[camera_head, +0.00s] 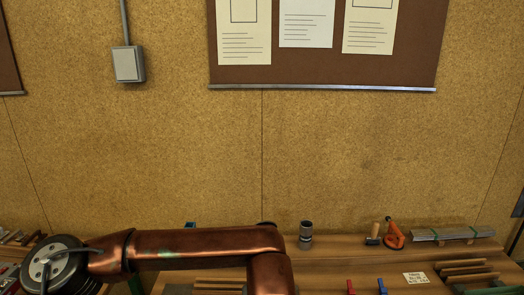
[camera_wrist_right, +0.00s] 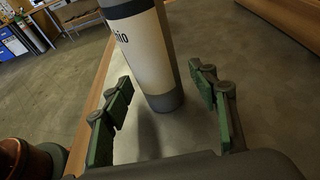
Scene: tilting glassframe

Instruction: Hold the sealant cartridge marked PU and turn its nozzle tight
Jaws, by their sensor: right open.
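A cartridge-like cylinder (camera_wrist_right: 148,50) stands in the right wrist view, with a pale label, grey top and bottom bands and partly visible dark lettering that seems to end in "io". No PU mark shows, and its upper end is cut off, so I see no nozzle. My right gripper (camera_wrist_right: 162,84) is open, its green-padded fingers on either side of the cylinder with gaps visible. In the head view a copper-coloured arm of mine crosses the lower left; its gripper is out of frame.
A wooden bench (camera_head: 350,250) runs along the wall. On it are a dark grey cylinder (camera_head: 306,232), an orange tool (camera_head: 394,235), a small card (camera_head: 416,278), wooden strips (camera_head: 465,270) and red and blue clamp handles (camera_head: 382,287).

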